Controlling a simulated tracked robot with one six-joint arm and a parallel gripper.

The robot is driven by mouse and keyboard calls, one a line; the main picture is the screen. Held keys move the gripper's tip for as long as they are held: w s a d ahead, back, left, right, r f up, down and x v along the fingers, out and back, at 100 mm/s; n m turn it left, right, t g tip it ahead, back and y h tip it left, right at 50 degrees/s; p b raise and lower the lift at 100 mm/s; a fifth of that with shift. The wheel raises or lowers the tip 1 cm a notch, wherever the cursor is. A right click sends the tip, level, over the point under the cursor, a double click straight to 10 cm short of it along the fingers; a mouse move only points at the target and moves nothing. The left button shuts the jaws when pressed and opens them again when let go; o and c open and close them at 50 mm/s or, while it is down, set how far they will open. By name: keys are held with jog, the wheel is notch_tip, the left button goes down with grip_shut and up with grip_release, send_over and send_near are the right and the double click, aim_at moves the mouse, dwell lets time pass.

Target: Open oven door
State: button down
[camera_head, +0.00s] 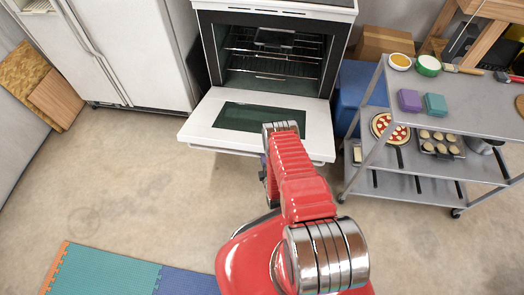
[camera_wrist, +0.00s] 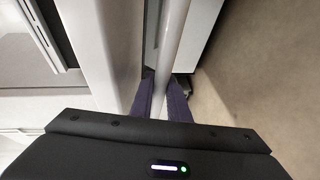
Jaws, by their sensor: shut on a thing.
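The white oven (camera_head: 284,9) stands at the back centre with its dark interior and racks in view. Its white door (camera_head: 202,120) with a dark glass pane is swung down, close to level, in front of the cavity. In the wrist view, my gripper (camera_wrist: 161,98) has its two dark fingers on either side of the door's pale bar handle (camera_wrist: 174,42) and is shut on it. The door's panel (camera_wrist: 105,40) is beside the bar.
A white fridge (camera_head: 130,45) stands left of the oven. A grey metal cart (camera_head: 470,95) with pizza, a muffin tin and bowls is close on the right, with a blue bin (camera_head: 362,90) behind it. Bare floor (camera_head: 120,190) lies front left, beside foam mats (camera_head: 105,275).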

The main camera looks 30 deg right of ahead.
jog(key=shift+s+f, duration=0.2)
jog(key=shift+f, duration=0.6)
jog(key=c, duration=1.7)
grip_release()
jog(key=shift+a, duration=0.15)
jog(key=v, duration=1.3)
jog(key=shift+s, duration=0.4)
